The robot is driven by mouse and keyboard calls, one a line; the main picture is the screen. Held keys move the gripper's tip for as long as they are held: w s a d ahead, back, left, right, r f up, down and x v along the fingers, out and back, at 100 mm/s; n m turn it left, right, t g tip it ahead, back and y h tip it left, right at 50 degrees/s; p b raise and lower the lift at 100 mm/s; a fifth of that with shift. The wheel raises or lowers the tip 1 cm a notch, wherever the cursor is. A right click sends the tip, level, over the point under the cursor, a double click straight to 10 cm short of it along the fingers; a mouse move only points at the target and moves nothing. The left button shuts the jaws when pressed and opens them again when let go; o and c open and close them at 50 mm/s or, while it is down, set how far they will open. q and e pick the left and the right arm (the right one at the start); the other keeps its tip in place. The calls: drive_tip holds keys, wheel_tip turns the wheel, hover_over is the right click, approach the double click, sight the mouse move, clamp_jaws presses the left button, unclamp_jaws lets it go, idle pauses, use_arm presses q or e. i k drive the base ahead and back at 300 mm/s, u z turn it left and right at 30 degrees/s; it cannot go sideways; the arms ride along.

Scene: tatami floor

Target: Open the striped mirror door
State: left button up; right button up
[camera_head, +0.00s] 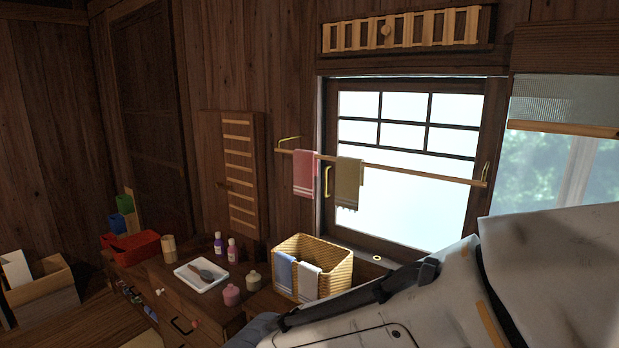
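A narrow wooden wall cabinet door with pale horizontal stripes (240,175) hangs on the plank wall, left of the window. The door looks closed, with no gap that I can make out. No mirror surface shows on it. My white arm fills the lower right and lies well to the right of the door. No gripper fingers show for either arm.
A low wooden chest below the door carries a white tray (188,280), a red bin (138,246), bottles and jars. A wicker basket (337,275) with towels stands to the right. A towel rail (420,174) crosses the window. A slatted panel (350,37) is above.

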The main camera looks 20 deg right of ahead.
sight(238, 134)
drive_tip(key=i, duration=0.4)
drive_tip(key=u, duration=0.8)
drive_tip(key=i, duration=1.45)
drive_tip(key=z, duration=0.3)
